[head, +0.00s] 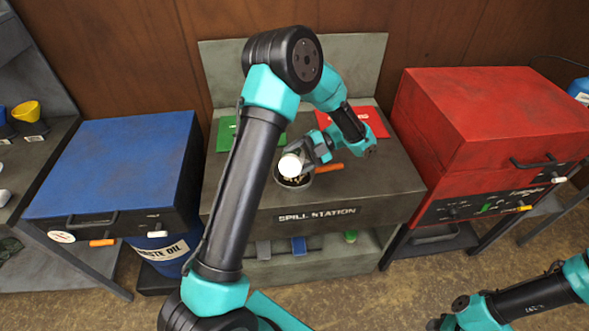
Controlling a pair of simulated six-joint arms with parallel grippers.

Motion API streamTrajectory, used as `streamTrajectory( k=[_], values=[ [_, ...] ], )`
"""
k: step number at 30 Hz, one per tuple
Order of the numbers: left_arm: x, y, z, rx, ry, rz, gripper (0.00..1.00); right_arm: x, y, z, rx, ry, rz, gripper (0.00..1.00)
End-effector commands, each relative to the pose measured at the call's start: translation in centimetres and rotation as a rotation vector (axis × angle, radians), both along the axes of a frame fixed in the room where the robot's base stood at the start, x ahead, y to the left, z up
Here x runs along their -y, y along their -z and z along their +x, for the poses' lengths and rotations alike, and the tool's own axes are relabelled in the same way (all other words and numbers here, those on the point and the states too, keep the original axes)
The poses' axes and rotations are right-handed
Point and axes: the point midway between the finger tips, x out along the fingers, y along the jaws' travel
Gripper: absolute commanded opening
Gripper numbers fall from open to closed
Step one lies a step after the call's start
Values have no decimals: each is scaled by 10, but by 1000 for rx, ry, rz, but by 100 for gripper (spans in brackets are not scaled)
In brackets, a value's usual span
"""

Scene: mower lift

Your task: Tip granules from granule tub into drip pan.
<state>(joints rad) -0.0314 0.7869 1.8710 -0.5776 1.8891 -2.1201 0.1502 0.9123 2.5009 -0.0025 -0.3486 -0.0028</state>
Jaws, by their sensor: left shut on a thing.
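My left gripper (309,157) is above the spill station bench and is shut on a round white thing (290,165), which I take to be the granule tub. It is held over the drip pan (280,182), a dark round pan on the bench top. Small pale bits show in the pan below the white thing, and the white thing hides part of the pan. I cannot tell whether anything is falling, or how far the tub is tilted. My right arm shows at the bottom right; its gripper does not show.
The bench (390,190) has a green sheet (227,131) and a red sheet (365,121) at its back. An orange-handled tool (328,168) lies right of the pan. A blue cabinet (115,165) stands left, a red machine (490,120) right. The bench's front right is clear.

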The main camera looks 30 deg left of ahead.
Motion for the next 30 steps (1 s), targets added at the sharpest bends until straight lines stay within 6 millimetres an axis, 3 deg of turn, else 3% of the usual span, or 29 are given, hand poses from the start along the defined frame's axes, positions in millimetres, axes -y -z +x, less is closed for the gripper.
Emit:
streamTrajectory(
  k=[30],
  values=[
    [-6, -2, 0, -64, -9, -32, 44, 0, 0, 0, 0, 0, 0, 43]
  ],
)
